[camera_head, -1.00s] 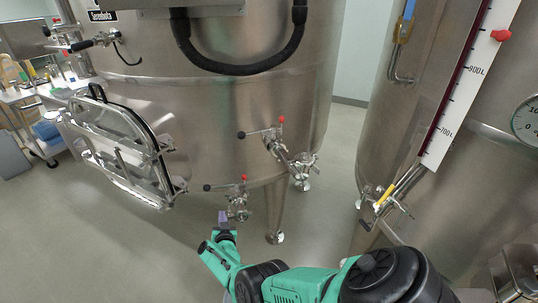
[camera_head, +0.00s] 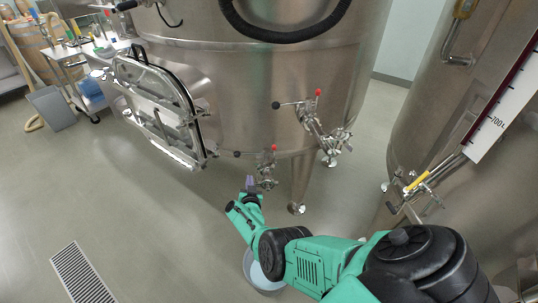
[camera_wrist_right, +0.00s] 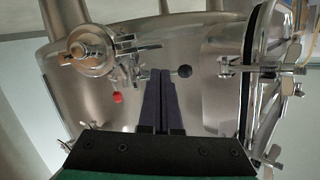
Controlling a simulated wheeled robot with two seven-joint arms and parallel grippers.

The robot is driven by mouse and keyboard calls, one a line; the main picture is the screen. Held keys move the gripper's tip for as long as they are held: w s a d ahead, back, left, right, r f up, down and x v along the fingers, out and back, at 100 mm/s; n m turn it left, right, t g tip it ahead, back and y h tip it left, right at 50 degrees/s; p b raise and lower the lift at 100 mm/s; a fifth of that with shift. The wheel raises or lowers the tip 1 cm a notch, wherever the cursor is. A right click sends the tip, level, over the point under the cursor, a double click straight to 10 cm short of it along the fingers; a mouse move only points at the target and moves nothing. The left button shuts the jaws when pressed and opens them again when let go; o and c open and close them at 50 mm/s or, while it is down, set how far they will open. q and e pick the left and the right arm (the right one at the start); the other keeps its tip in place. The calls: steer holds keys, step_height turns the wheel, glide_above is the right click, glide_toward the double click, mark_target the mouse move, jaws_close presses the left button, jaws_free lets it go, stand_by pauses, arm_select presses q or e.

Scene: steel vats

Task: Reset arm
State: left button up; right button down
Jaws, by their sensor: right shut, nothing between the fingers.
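My right arm, green and black, reaches from the lower right of the head view toward the steel vat (camera_head: 240,95). My right gripper (camera_head: 250,183) is at the foot of that vat, close by the lower valve (camera_head: 266,172) with a red knob. In the right wrist view the two dark fingers (camera_wrist_right: 158,102) lie together with nothing between them. Whether they touch the valve I cannot tell. A black ball-ended handle (camera_wrist_right: 185,71) shows just right of the fingertips, and a red knob (camera_wrist_right: 117,97) is to their left. My left gripper is not in view.
An upper valve (camera_head: 318,125) with a red knob is on the same vat. The hinged hatch (camera_head: 155,105) juts out at left. A second vat (camera_head: 440,120) stands at right. A bucket (camera_head: 262,278) is partly hidden by my arm. The floor at left is clear around a drain grate (camera_head: 82,273).

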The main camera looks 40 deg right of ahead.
arm_select(q)
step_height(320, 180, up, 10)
steer(key=p, duration=0.8)
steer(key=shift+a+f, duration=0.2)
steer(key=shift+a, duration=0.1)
arm_select(e)
steer(key=r+v, duration=0.1)
steer(key=v, duration=0.9)
steer(key=shift+a+r, duration=0.35)
